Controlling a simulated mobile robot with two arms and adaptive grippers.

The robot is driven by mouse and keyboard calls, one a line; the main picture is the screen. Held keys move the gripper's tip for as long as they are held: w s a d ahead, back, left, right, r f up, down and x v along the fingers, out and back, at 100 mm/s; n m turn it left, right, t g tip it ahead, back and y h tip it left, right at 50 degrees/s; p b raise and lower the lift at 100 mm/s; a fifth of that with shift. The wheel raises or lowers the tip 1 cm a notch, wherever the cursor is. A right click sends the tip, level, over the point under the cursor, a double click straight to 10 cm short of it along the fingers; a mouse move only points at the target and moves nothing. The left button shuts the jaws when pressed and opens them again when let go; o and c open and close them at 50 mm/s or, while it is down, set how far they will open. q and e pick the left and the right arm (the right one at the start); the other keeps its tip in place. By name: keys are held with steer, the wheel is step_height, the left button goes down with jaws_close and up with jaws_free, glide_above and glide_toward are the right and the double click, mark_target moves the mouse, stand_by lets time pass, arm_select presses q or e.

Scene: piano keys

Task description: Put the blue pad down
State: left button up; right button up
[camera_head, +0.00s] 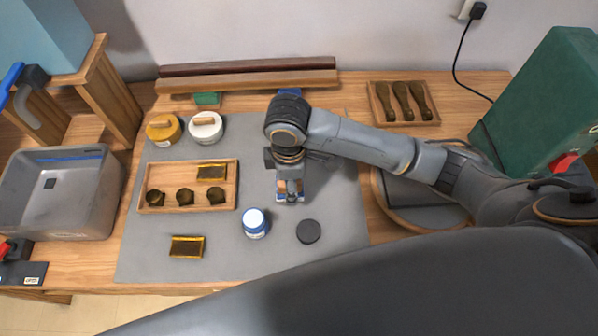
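A flat blue piece (290,92), perhaps the blue pad, shows at the back of the table beside the wooden rails, partly hidden behind my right wrist. My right gripper (290,195) points down over the grey mat (335,245), right of the wooden tray. Small tan and blue patches show between and beside its fingertips. They are too small to tell whether it holds something or whether it touches the mat. My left gripper is not in view.
A wooden tray (187,208), a blue-and-white jar (255,224), a black disc (308,231) and a yellow-edged block (187,246) are on the mat. Two round pots (205,127) and a green block (207,99) are behind. A grey bin (60,195) stands left.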

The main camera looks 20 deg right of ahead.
steer(key=w+d+f, duration=0.1)
steer(key=w+f, duration=0.1)
steer(key=w+d+f, duration=0.1)
steer(key=w+f, duration=0.1)
steer(key=w+d+f, duration=0.1)
steer(key=w+f, duration=0.1)
steer(key=shift+d+f+p, duration=0.15)
steer(key=shift+f+p, duration=0.15)
steer(key=shift+p, duration=0.1)
steer(key=shift+w+d+f, duration=0.1)
steer(key=shift+w+f, duration=0.05)
steer(key=shift+f, duration=1.55)
steer(key=shift+f, duration=0.2)
steer(key=o, duration=1)
step_height(320, 180, up, 12)
steer(key=shift+r+b, duration=0.2)
steer(key=shift+b, duration=0.2)
